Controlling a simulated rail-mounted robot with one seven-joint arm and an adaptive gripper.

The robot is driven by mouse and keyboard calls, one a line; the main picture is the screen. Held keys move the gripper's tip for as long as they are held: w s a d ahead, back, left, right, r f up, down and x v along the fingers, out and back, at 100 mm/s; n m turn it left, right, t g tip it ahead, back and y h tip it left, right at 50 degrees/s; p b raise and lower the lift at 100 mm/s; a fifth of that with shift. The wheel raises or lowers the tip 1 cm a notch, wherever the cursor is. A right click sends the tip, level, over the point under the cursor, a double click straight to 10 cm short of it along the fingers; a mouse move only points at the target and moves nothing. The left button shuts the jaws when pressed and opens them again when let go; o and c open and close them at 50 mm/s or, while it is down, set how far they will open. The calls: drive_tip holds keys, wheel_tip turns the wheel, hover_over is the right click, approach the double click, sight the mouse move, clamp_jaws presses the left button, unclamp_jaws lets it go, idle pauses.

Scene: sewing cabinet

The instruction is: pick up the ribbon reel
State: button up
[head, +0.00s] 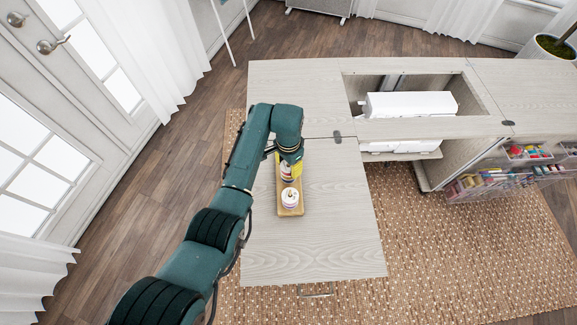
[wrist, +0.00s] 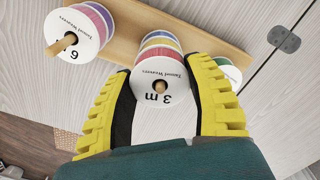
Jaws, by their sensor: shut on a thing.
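My gripper (wrist: 162,100) is shut on the middle ribbon reel (wrist: 158,85), with one yellow finger on each side. This reel has a white face marked "3 m", a wooden peg end at its centre and coloured ribbon bands behind. A second reel (wrist: 75,32), marked "6", sits on its own peg to the left. A third reel (wrist: 229,72) with a green edge is partly hidden behind the right finger. The wooden stand (wrist: 125,42) is behind them. In the head view, my gripper (head: 288,166) is over the far part of the stand (head: 290,211); one reel (head: 290,197) shows nearer.
The stand is on the pale wooden cabinet leaf (head: 335,235), which is otherwise clear. A white machine (head: 410,104) sits in the cabinet opening at the back right. Clear bins (head: 490,185) with coloured supplies hang at the right. A hinge (wrist: 284,38) shows at upper right.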

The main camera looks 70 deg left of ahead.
wheel_tip(320, 180, up, 10)
drive_tip(key=shift+p, duration=1.05)
drive_tip(key=shift+a, duration=0.1)
